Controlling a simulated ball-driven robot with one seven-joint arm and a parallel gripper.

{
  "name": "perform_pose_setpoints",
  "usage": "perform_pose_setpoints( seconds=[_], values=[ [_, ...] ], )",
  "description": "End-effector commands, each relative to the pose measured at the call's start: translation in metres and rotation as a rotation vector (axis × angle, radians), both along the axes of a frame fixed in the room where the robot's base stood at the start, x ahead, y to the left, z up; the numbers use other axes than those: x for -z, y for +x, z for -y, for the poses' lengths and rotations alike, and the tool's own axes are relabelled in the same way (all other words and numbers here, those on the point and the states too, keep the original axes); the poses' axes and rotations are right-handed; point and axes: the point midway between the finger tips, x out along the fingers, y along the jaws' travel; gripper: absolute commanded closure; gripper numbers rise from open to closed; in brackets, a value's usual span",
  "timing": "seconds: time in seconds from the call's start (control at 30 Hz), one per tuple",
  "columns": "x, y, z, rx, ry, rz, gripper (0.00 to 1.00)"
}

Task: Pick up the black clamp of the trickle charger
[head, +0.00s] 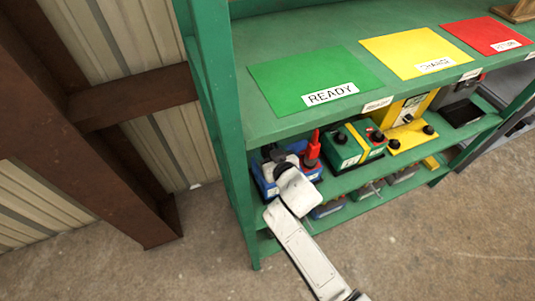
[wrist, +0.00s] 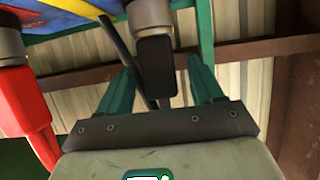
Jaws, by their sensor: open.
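The black clamp (wrist: 157,68) shows in the wrist view, hanging at a grey metal battery post (wrist: 150,14). My gripper (wrist: 161,85) is open, with one green finger on each side of the clamp in the picture. I see no clear contact, and the depth between them is hard to judge. The red clamp (wrist: 28,112) is at the left of the wrist view, at another post. In the head view the red clamp (head: 313,150) stands on a blue battery (head: 267,185) on the middle shelf. My arm covers part of that battery, and I cannot make out the black clamp there.
The green rack (head: 228,120) has an upright close to the left of my arm. Its top board holds green (head: 300,78), yellow and red mats. More batteries are on the shelf below.

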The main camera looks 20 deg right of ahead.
Motion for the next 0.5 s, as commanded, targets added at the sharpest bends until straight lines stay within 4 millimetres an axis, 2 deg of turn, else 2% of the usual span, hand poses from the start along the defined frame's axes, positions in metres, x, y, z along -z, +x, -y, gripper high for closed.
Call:
perform_pose_setpoints(
  seconds=[0.2,0.5],
  values=[
    [0.011,0.023,0.000,-0.001,-0.002,0.000,0.34],
    [0.013,0.029,-0.001,0.000,0.001,0.001,0.34]
  ],
)
